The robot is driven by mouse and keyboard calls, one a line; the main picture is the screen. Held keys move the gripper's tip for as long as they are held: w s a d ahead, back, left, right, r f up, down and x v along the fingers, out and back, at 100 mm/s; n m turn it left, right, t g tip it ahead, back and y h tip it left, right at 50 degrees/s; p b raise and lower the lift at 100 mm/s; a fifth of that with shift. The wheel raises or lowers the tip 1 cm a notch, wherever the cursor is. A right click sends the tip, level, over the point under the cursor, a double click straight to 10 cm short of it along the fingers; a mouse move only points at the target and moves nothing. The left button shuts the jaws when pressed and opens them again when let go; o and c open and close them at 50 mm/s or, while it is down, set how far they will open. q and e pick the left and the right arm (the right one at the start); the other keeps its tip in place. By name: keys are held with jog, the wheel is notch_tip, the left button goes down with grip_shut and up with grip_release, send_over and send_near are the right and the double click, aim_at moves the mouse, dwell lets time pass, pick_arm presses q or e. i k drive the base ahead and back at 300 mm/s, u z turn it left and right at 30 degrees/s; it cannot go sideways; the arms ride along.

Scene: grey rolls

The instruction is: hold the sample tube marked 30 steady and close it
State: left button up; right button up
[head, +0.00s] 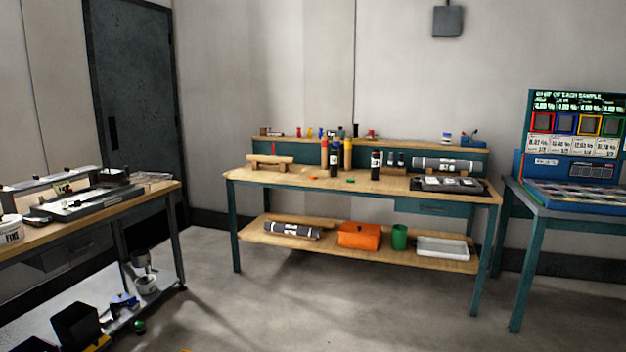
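I stand back from a wooden-topped workbench (290,177) with teal legs. A grey roll-shaped tube (425,162) with a white label lies on a support at the right of its top. A second grey tube (280,227) with a white label lies on the lower shelf at the left. Both labels are too small for me to read surely, so I cannot tell which is marked 30. Small orange (351,181) and green (326,174) pieces, perhaps caps, lie on the bench top. Neither of my grippers is in view.
Upright bottles (376,164) stand mid-bench, near a dark tray (472,191). The lower shelf holds an orange case (359,235), a green cup (399,238) and a white tray (443,247). Side tables stand left (150,190) and right (570,209). The floor before the bench is clear.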

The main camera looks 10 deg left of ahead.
aim_at(376, 155)
jog(key=u, duration=0.4)
jog(key=i, duration=0.75)
jog(key=u, duration=1.1)
jog(key=i, duration=2.8)
jog(key=z, duration=0.25)
jog(key=i, duration=1.55)
jog(key=z, duration=1.95)
jog(key=i, duration=0.85)
jog(key=z, duration=0.65)
